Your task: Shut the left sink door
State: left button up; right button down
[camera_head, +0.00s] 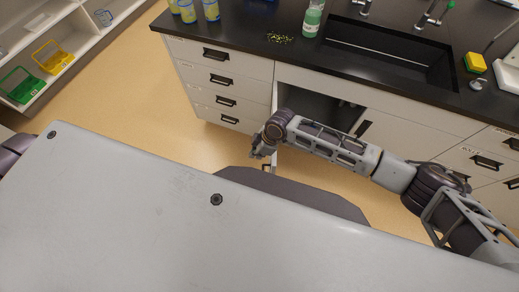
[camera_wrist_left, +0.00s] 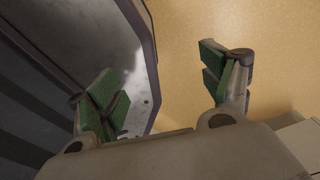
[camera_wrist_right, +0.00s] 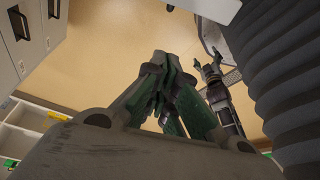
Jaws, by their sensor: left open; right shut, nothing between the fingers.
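The left sink door (camera_head: 274,97) stands open in the head view, a thin pale edge at the left of the dark sink cabinet opening (camera_head: 310,105). My right arm crosses in front and hides much of it. My right gripper (camera_head: 259,151) is beside the door's outer end, low in front of the drawers; I cannot tell if it touches the door. In the right wrist view its fingers (camera_wrist_right: 172,80) are closed together and empty. My left gripper (camera_wrist_left: 162,82) is open and empty over the floor in the left wrist view, out of the head view.
A drawer stack (camera_head: 222,85) stands left of the sink cabinet. The black counter (camera_head: 250,45) holds a sink (camera_head: 390,52), a green bottle (camera_head: 312,20) and a yellow sponge (camera_head: 475,62). White shelves (camera_head: 85,40) with bins stand far left. Floor between is clear.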

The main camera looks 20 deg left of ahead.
pick_arm(q)
jog(key=shift+s+d+r+p, duration=0.1)
jog(key=shift+d+r+p, duration=0.15)
jog(key=shift+d, duration=0.25)
jog(key=shift+s+d+r+p, duration=0.1)
jog(key=shift+d+r+p, duration=0.15)
jog(key=shift+d, duration=0.25)
pick_arm(e)
jog(key=shift+w+d+f, duration=0.15)
jog(key=shift+d, duration=0.45)
jog(key=shift+w+d+f, duration=0.15)
jog(key=shift+w+d, duration=0.05)
jog(key=shift+d, duration=0.4)
jog(key=shift+w+d+f, duration=0.15)
jog(key=shift+d, duration=0.45)
pick_arm(q)
jog(key=shift+a, duration=0.15)
